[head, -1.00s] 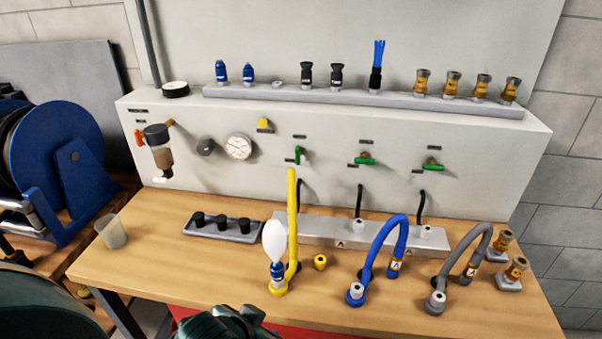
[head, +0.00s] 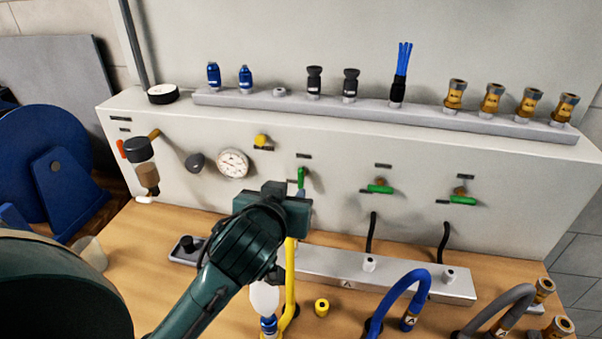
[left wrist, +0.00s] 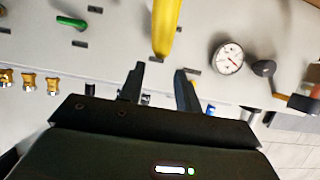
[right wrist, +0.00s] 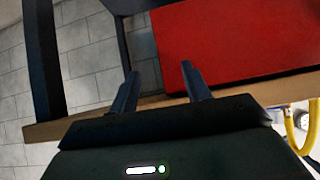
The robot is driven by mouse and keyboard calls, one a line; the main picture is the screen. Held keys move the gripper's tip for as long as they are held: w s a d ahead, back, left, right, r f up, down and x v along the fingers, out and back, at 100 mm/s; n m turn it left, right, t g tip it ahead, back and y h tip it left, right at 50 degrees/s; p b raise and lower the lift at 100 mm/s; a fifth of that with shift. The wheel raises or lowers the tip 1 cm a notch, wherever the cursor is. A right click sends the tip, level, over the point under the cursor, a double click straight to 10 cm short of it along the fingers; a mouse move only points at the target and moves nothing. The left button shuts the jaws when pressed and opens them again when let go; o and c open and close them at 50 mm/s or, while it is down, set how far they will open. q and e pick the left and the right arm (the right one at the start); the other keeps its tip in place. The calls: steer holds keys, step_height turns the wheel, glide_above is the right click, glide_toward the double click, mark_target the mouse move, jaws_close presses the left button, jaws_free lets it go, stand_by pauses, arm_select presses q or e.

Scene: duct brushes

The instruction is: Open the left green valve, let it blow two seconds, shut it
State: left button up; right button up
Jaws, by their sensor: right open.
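The left green valve (head: 301,177) is on the front of the grey panel. Its handle stands upright, while the middle green valve (head: 380,188) and right green valve (head: 462,199) have handles lying sideways. My left gripper (head: 300,190) is just in front of and below the left valve in the head view, hiding its lower part. In the left wrist view its two fingers (left wrist: 160,85) are apart with nothing between them. I cannot tell whether they touch the handle. My right gripper (right wrist: 163,90) is open and empty, low by the bench edge, outside the head view.
A yellow hose (head: 290,285) rises beneath my left gripper, beside a white bulb-shaped piece (head: 265,297) on a blue fitting. A gauge (head: 233,164) is left of the valve. Blue (head: 400,290) and grey hoses stand at right. A red surface (right wrist: 240,40) shows near my right gripper.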

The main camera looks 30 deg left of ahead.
mark_target(300, 178)
arm_select(q)
steer(key=x, duration=1.2)
steer(key=shift+s+f, duration=0.1)
steer(key=shift+f, duration=0.05)
steer(key=shift+c, duration=0.5)
jaws_close()
